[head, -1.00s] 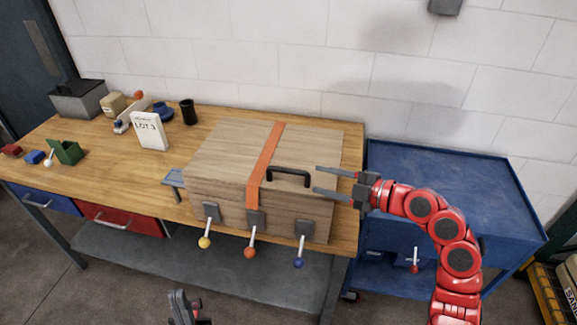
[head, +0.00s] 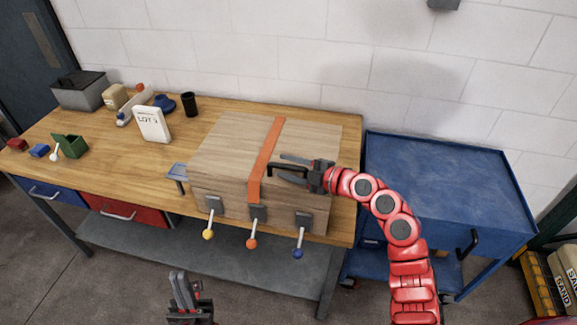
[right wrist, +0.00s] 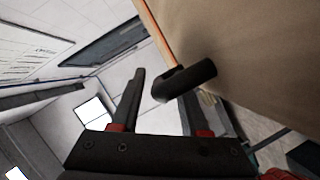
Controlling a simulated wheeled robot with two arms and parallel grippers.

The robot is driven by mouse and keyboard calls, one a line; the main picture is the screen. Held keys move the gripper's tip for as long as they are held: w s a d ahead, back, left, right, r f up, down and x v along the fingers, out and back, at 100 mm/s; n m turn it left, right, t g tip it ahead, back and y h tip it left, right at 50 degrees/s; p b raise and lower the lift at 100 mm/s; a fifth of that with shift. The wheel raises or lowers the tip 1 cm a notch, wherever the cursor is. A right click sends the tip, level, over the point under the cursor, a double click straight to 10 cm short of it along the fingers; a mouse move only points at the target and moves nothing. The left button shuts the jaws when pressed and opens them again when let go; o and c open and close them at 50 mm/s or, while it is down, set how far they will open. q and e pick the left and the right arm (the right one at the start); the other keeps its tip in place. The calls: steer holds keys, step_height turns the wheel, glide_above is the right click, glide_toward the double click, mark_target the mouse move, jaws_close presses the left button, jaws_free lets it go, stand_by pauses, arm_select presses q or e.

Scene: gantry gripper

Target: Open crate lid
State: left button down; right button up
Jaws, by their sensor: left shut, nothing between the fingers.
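The wooden crate (head: 215,160) sits on the workbench with its lid (head: 310,135) closed. An orange strap (head: 268,150) runs over the lid and down the front. A black handle (head: 272,167) is on the lid; it also shows in the right wrist view (right wrist: 195,78). My right gripper (head: 281,168) is open at the handle, its fingers on either side of the bar; I cannot tell whether they touch it. Three front latches have hanging levers with yellow (head: 208,234), orange (head: 252,243) and blue (head: 298,253) knobs. My left gripper (head: 179,274) is shut and empty, low in front of the bench.
A blue cart (head: 440,165) stands right of the bench. A white LOT 3 card (head: 152,124), black cup (head: 189,103), green box (head: 73,147) and grey bin (head: 78,92) are on the bench's left part. A small grey bracket (head: 177,172) sticks out beside the crate.

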jaws_close()
stand_by(1.2)
